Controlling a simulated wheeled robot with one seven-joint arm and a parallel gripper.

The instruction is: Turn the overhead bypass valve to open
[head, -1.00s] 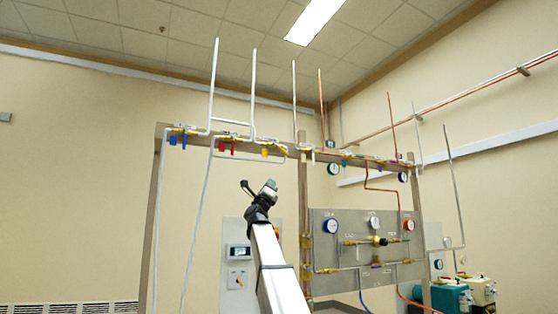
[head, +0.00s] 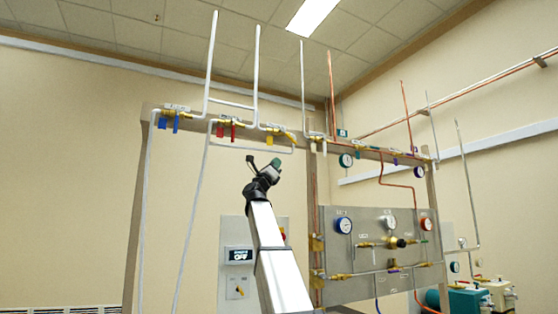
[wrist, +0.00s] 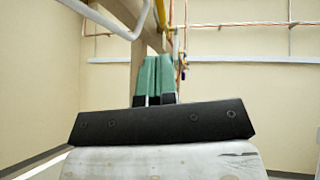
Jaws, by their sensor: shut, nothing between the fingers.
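Overhead valves with coloured handles hang along the rail in the head view. On the left are blue handles (head: 162,122), then red handles (head: 220,131), then a yellow handle (head: 291,138) on a brass body. The labels are too small to read, so I cannot tell which is the bypass valve. My gripper (head: 276,163) is below and slightly left of the yellow handle, apart from it in the picture. Its green fingers also show in the wrist view (wrist: 156,75), together and empty. A yellow part (wrist: 205,3) crosses the top of the wrist view.
White pipes (head: 256,75) rise above the rail (head: 345,148). A grey panel (head: 365,270) with gauges and brass valves stands at right. A white pipe (wrist: 120,24) crosses the upper left of the wrist view, near the fingers. Pumps (head: 495,292) stand at lower right.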

